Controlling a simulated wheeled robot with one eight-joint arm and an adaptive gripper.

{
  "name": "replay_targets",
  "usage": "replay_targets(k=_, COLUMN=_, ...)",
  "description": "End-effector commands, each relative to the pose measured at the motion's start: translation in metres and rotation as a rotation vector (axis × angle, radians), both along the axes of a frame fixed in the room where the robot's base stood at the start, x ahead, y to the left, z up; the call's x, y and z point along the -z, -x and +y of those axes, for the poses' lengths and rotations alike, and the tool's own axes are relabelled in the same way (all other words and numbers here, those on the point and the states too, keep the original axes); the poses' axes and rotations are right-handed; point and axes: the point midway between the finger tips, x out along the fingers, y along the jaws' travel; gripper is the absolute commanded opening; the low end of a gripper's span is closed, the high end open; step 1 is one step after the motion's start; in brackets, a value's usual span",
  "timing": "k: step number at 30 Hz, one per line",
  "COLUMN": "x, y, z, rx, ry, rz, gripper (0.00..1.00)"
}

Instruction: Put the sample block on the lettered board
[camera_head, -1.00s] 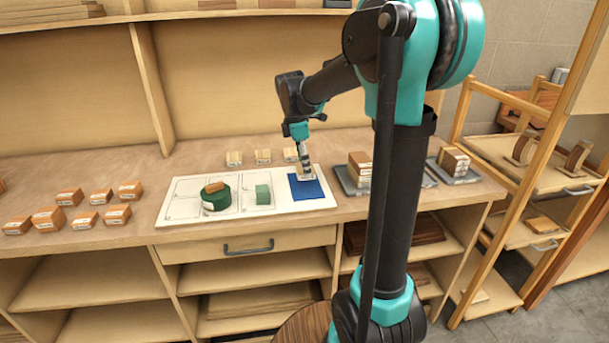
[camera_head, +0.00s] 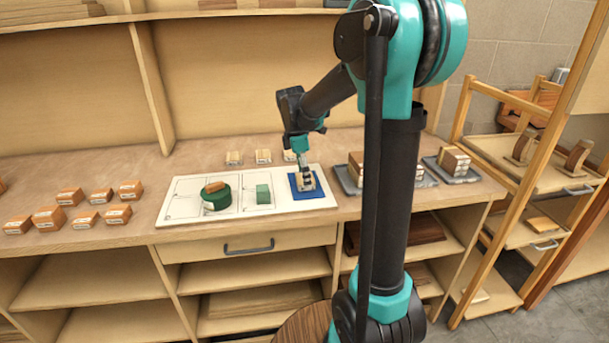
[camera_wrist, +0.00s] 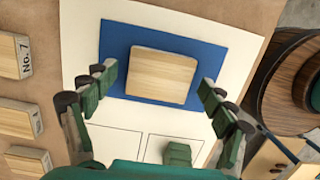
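A pale wooden block, apparently the sample block (camera_head: 305,182), lies on the blue patch (camera_head: 314,193) at the right end of the white board (camera_head: 180,208). In the wrist view the block (camera_wrist: 161,76) lies slightly turned, with blue (camera_wrist: 118,38) showing on all its sides. My gripper (camera_wrist: 158,84) has its green fingers spread on either side of the block, with a gap on each side. In the head view my gripper (camera_head: 305,174) is right at the block. Letters on the board are too small to read.
Grey trays with stacked blocks (camera_head: 454,163) stand at the right.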

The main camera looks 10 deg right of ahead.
Motion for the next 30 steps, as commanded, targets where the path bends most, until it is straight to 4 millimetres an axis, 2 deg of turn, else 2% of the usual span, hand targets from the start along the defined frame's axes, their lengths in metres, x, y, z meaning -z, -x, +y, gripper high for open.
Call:
replay_targets(k=7, x=-0.001, y=0.0, z=0.0, rx=0.0, ry=0.0, rz=0.0, gripper=0.84)
replay_targets(k=11, x=-0.011, y=0.0, z=0.001, rx=0.0, ry=0.0, rz=0.0, gripper=0.84)
replay_targets(k=24, x=-0.094, y=0.001, z=0.014, rx=-0.001, ry=0.0, rz=0.0, gripper=0.84)
replay_targets(k=30, x=-0.116, y=0.0, z=0.017, rx=0.0, ry=0.0, rz=0.0, gripper=0.84)
